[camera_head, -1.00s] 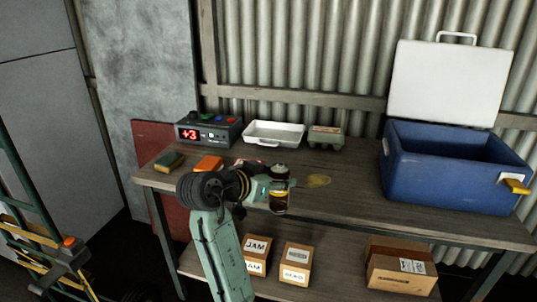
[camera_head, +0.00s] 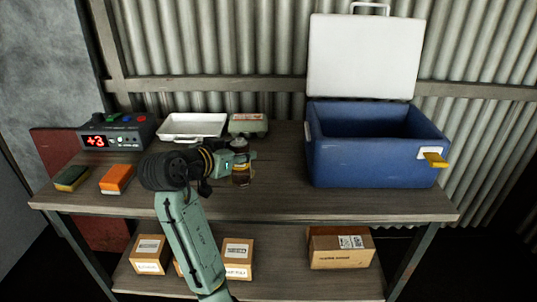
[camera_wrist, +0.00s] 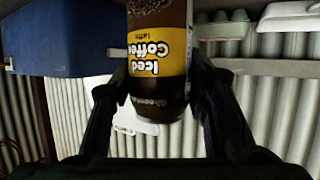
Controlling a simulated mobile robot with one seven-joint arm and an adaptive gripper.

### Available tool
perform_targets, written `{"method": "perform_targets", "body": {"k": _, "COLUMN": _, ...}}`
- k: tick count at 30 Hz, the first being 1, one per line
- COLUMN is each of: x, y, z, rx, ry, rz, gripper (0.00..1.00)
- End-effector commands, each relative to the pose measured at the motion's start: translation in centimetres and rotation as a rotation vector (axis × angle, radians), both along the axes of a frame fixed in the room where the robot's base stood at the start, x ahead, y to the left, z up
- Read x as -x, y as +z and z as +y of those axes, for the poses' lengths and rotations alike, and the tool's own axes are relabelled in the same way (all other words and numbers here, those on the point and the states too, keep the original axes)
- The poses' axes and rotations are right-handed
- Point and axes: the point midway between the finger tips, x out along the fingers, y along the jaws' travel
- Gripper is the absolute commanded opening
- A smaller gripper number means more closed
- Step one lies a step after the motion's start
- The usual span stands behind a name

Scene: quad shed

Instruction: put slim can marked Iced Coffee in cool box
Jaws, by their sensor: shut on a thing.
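The slim can marked Iced Coffee (camera_wrist: 158,62) is brown with a yellow band and shows upside down in the wrist view. My gripper (camera_wrist: 160,105) is shut on it, one finger on each side. In the head view the can (camera_head: 241,168) is held at my gripper (camera_head: 240,162), in front of the workbench's middle; its gap from the bench top is hard to judge. The blue cool box (camera_head: 375,165) stands on the right of the bench with its white lid (camera_head: 364,58) open. It also shows in the wrist view (camera_wrist: 60,42). Its inside floor is hidden.
On the workbench (camera_head: 290,200) are a white tray (camera_head: 193,136), an egg carton (camera_head: 248,124), a device reading +3 (camera_head: 117,135), an orange block (camera_head: 117,178) and a dark sponge-like block (camera_head: 71,178). Cardboard boxes (camera_head: 340,248) sit on the lower shelf. Bench space left of the cool box is clear.

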Motion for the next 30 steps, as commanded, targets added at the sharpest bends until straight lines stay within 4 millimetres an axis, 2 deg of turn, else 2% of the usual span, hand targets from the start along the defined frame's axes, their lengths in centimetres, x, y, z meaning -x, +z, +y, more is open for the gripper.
{"method": "perform_targets", "body": {"k": 1, "x": -0.5, "y": 0.2, "z": -1.5, "rx": 0.000, "ry": -0.005, "rz": 0.001, "gripper": 0.05}}
{"method": "perform_targets", "body": {"k": 6, "x": -2.1, "y": -0.2, "z": -5.7, "rx": 0.000, "ry": -0.004, "rz": 0.000, "gripper": 0.05}}
{"method": "perform_targets", "body": {"k": 12, "x": -3.5, "y": -0.6, "z": -8.9, "rx": 0.001, "ry": 0.000, "rz": -0.002, "gripper": 0.05}}
{"method": "perform_targets", "body": {"k": 17, "x": -3.8, "y": -1.2, "z": -9.5, "rx": 0.001, "ry": 0.003, "rz": 0.000, "gripper": 0.05}}
{"method": "perform_targets", "body": {"k": 24, "x": -3.7, "y": -4.1, "z": -9.6, "rx": 0.002, "ry": 0.002, "rz": 0.001, "gripper": 0.05}}
{"method": "perform_targets", "body": {"k": 30, "x": -3.7, "y": -4.4, "z": -9.5, "rx": 0.001, "ry": 0.002, "rz": -0.003, "gripper": 0.05}}
